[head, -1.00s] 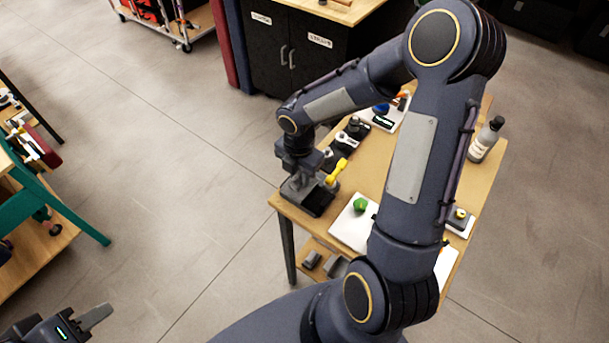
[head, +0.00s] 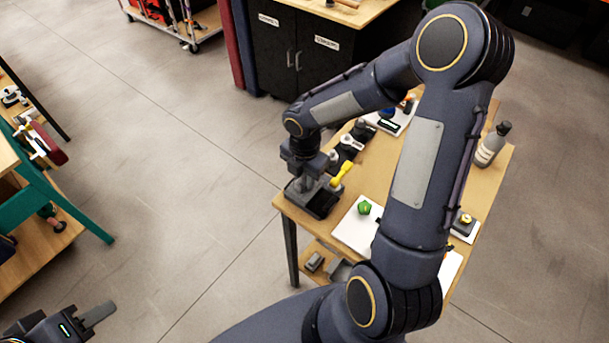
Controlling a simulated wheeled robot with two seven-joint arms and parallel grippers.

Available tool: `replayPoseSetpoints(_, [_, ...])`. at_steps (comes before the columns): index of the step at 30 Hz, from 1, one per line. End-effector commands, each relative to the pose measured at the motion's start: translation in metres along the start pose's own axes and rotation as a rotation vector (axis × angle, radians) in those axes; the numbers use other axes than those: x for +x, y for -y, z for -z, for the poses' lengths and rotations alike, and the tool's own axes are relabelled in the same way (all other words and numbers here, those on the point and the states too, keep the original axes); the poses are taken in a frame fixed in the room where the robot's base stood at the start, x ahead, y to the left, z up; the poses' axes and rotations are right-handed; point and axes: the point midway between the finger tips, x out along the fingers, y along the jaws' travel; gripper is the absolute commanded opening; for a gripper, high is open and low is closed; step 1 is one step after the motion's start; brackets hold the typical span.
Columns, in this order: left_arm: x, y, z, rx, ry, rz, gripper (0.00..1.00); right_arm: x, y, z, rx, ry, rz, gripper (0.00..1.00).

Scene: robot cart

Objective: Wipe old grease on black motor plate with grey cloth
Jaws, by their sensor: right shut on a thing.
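The black motor plate (head: 324,204) lies at the near-left corner of the wooden table. My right gripper (head: 303,188) points down over the left part of this plate, with its fingers low at the surface. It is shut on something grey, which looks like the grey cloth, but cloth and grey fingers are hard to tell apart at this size. Any grease under the gripper is hidden. My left gripper (head: 98,314) is at the lower left, away from the table and over the floor. Its finger opening cannot be made out.
On the table (head: 370,178), a yellow-handled tool (head: 341,174) stands close right of my gripper. A white sheet with a green object (head: 364,208) lies nearer, and a grey bottle (head: 492,145) stands at the right. My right arm hides the table's middle.

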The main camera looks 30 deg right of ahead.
Motion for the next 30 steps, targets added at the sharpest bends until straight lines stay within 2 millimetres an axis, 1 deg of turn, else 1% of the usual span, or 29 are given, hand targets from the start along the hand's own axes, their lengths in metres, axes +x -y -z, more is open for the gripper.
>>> replayPoseSetpoints(30, [0.0041,0.0019,-0.0021,0.000,0.000,0.000,0.36,0.0072,0.0000,0.0001,0.000,0.000,0.000,0.00])
